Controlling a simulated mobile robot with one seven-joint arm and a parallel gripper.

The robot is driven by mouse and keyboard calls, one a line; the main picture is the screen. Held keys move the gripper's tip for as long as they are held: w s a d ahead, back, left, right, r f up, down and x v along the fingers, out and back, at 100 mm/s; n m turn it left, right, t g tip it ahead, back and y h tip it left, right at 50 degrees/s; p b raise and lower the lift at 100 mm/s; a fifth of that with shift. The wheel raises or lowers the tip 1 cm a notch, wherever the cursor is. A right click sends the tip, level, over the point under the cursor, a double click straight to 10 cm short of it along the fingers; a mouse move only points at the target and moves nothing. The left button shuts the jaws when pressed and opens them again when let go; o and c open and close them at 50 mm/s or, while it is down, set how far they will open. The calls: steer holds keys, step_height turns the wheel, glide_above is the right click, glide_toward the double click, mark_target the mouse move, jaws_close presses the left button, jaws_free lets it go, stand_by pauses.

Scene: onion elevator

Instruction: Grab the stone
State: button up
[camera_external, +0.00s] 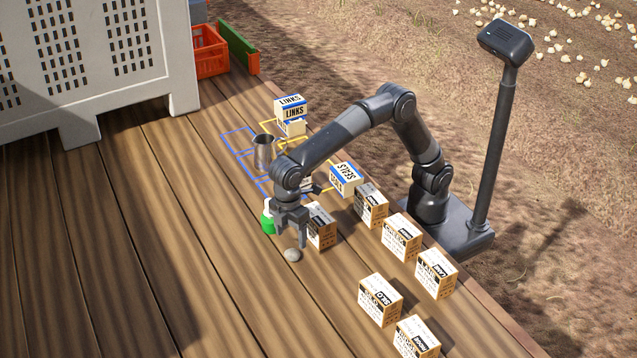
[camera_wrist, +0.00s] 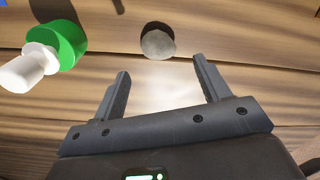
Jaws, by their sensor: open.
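The stone (camera_external: 292,255) is a small, round, grey lump lying on the wooden deck. The stone is apart from both fingers there. How high the fingertips are above the deck is hard to tell.
A green bottle with a white top (camera_external: 268,216) stands left of my gripper; it also shows in the wrist view (camera_wrist: 68,46). A box (camera_external: 322,226) stands close on the right. A metal cup (camera_external: 264,153) and several boxes stand farther off. The deck at lower left is clear.

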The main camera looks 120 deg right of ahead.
mark_target(291, 250)
steer(key=shift+w+f, duration=0.1)
steer(key=shift+f, duration=3.1)
steer(key=c, duration=1.2)
steer(key=shift+o, duration=0.2)
steer(key=shift+r, duration=0.1)
